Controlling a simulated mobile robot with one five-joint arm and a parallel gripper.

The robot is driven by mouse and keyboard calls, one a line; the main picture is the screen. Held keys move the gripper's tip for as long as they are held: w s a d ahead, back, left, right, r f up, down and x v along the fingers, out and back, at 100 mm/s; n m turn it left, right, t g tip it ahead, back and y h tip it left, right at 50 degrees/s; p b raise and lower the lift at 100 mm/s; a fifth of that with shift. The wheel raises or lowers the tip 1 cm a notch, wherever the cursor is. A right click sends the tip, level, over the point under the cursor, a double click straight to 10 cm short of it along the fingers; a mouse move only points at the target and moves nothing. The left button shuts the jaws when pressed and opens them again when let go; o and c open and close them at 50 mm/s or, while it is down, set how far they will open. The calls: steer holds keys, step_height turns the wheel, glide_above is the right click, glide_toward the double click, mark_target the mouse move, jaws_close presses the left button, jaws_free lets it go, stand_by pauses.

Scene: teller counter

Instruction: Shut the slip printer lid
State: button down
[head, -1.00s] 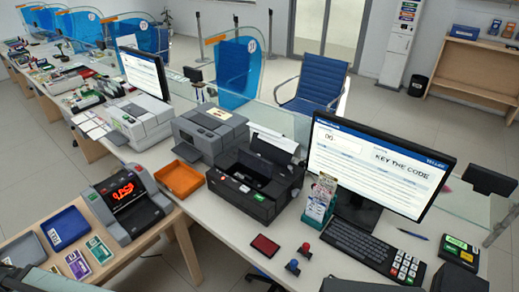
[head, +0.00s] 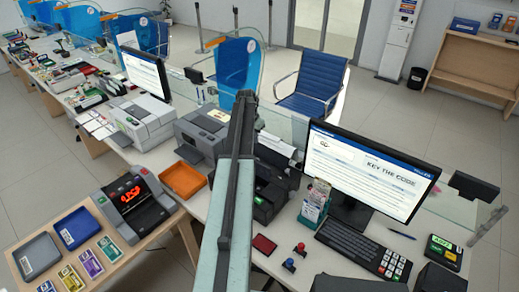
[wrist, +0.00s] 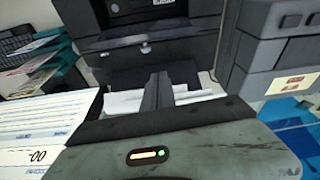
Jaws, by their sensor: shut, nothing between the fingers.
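The black slip printer (head: 268,207) stands on the counter in the head view, partly hidden behind my raised arm. White paper shows at its back. In the wrist view its dark body (wrist: 150,40) fills the upper middle, with white paper below it. I cannot clearly make out the lid or its angle. My gripper (wrist: 158,88) is shut and empty. Its fingers point toward the printer, over the white paper in the picture; contact cannot be told. In the head view my arm reaches up across the printer.
A grey printer (head: 203,138) stands left of the slip printer, with an orange tray (head: 183,180) before it. The leaflet holder (head: 315,203) and monitor (head: 368,172) stand close on the right. A red pad (head: 263,244) and two stamps lie in front.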

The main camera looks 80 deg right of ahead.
steer(key=shift+m, duration=0.3)
steer(key=s+d+f+b, duration=0.1)
steer(key=f+b, duration=0.2)
steer(key=s+d+f+b, duration=0.1)
steer(key=f+b, duration=0.3)
steer(key=s+d+f+b, duration=0.1)
steer(key=s+f+b, duration=0.1)
steer(key=f+b, duration=0.2)
steer(key=shift+d, duration=0.15)
steer(key=a+r, duration=0.1)
steer(key=w+a+r+p, duration=0.1)
steer(key=a, duration=0.1)
steer(key=shift+w+p, duration=0.2)
steer(key=shift+p, duration=0.1)
steer(key=shift+w+a, duration=0.15)
steer(key=shift+a, duration=0.25)
steer(key=shift+d, duration=0.1)
